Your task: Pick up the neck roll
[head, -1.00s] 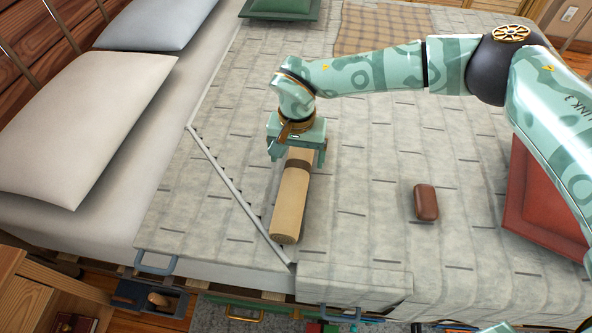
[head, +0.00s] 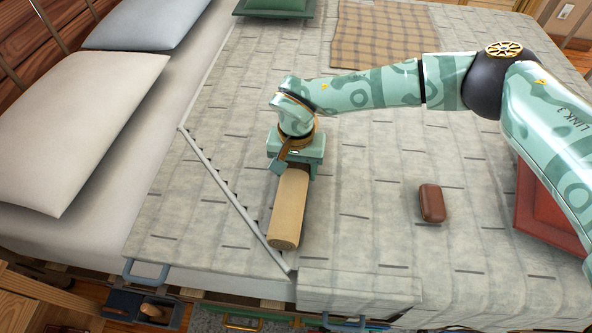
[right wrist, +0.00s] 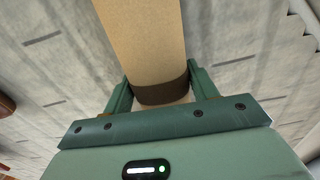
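The neck roll (head: 287,212) is a tan cylinder with a dark brown band near its far end. It lies on the grey bedspread, its near end towards the front of the bed. My right gripper (head: 295,170) is down over the far part of the roll, one finger on each side. In the right wrist view the fingers (right wrist: 160,82) close in against the sides of the roll (right wrist: 143,35) at the brown band (right wrist: 162,92), and no clear gap shows. The roll's far end is hidden under the gripper in the head view. My left gripper is out of view.
A small brown case (head: 432,203) lies on the bedspread (head: 365,225) to the right. A red cushion (head: 540,215) is partly behind my right arm. Pale pillows (head: 75,125) are at the left, a plaid cloth (head: 380,38) at the back. A toothed strip (head: 228,192) runs left of the roll.

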